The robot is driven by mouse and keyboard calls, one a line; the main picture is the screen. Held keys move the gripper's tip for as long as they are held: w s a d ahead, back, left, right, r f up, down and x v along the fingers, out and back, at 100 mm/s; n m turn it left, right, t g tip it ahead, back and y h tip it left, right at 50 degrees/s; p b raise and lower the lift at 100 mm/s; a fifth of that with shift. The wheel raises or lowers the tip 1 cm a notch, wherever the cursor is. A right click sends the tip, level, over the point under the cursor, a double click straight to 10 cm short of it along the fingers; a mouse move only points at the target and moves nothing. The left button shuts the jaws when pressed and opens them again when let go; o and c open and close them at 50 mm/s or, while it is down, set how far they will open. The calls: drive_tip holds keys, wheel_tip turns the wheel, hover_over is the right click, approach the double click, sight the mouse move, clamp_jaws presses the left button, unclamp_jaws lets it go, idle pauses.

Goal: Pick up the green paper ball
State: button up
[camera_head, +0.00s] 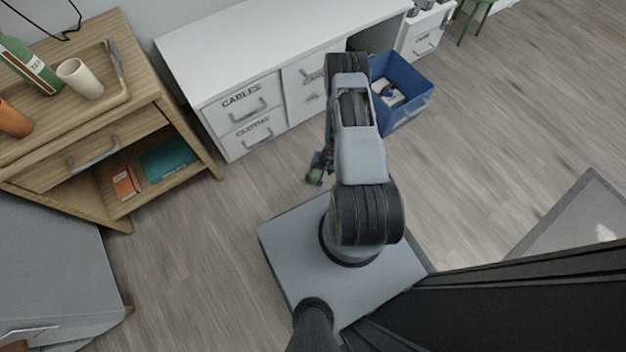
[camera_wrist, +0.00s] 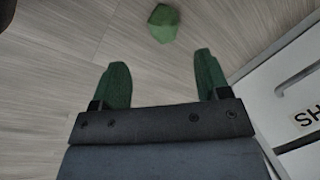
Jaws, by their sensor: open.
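The green paper ball (camera_wrist: 163,23) lies on the wooden floor near the top middle of the wrist view, a crumpled, faceted lump. My gripper (camera_wrist: 161,64) has its two dark green fingers spread wide, with only bare floor seen between them. The ball is beyond the fingertips, roughly centred between them and apart from both. In the head view my arm hangs over the floor before the white cabinet, and the gripper end is partly hidden by the arm. A small green patch shows there; I cannot tell whether it is ball or fingertip.
A white cabinet (camera_head: 215,72) with labelled drawers stands behind my arm; its drawer front (camera_wrist: 295,100) is close on the right in the wrist view. A blue bin (camera_head: 411,109) holding items stands right of the arm. A wooden shelf unit (camera_head: 150,120) is at left. Open floor lies right.

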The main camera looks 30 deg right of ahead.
sight(315, 178)
drive_tip(key=b+x, duration=0.2)
drive_tip(key=x, duration=0.4)
drive_tip(key=shift+f, duration=0.25)
drive_tip(key=b+x, duration=0.4)
drive_tip(key=x, duration=0.1)
drive_tip(key=shift+w+f, duration=0.15)
drive_tip(key=shift+c, duration=0.4)
drive_tip(key=c, duration=0.9)
